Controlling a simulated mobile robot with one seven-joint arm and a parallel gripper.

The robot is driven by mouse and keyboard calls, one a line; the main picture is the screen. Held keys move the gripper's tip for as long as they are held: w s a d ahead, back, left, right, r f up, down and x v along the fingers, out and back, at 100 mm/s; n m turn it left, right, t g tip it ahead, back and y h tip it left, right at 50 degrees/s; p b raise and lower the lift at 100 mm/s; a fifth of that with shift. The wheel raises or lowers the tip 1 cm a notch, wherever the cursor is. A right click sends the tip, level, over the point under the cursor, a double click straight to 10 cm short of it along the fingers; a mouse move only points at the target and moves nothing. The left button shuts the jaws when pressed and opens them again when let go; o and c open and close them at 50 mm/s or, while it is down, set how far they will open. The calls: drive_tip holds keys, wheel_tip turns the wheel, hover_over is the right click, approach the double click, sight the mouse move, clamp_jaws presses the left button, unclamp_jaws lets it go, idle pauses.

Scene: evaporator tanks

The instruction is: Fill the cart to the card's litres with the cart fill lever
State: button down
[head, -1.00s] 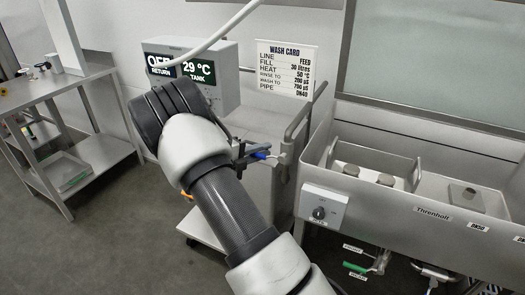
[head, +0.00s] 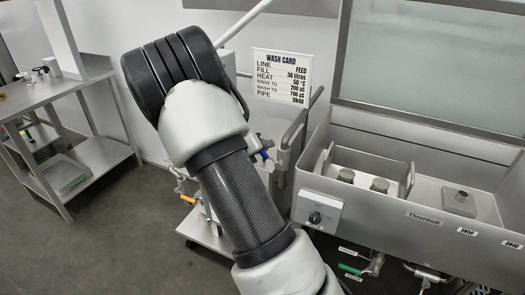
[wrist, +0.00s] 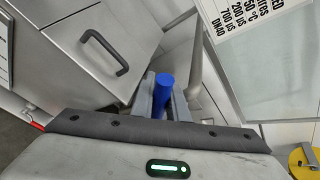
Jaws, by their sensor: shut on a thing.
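In the wrist view my gripper (wrist: 162,88) is shut on a blue lever handle (wrist: 164,96), held between its two fingers. The steel cart (head: 215,238) stands mostly behind my arm. The wash card (head: 282,78) on the wall reads line FEED, fill 30 litres, heat 50 °C, rinse to 200 µS, wash to 700 µS, pipe DN40. Part of it shows in the wrist view (wrist: 245,25). No litre reading is visible.
A steel sink (head: 390,215) with a control knob box (head: 318,212) stands right of the cart. A green-handled valve (head: 350,269) is below it. An orange handle (head: 188,199) shows low on the cart. A steel bench (head: 75,80) is at left, with open floor between.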

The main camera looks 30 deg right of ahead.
drive_tip(key=shift+s+d+r+m+t+b, duration=0.2)
drive_tip(key=shift+r+m+t+b, duration=0.1)
drive_tip(key=shift+m+b, duration=0.1)
idle(0.3)
drive_tip(key=c, duration=1.7)
unclamp_jaws()
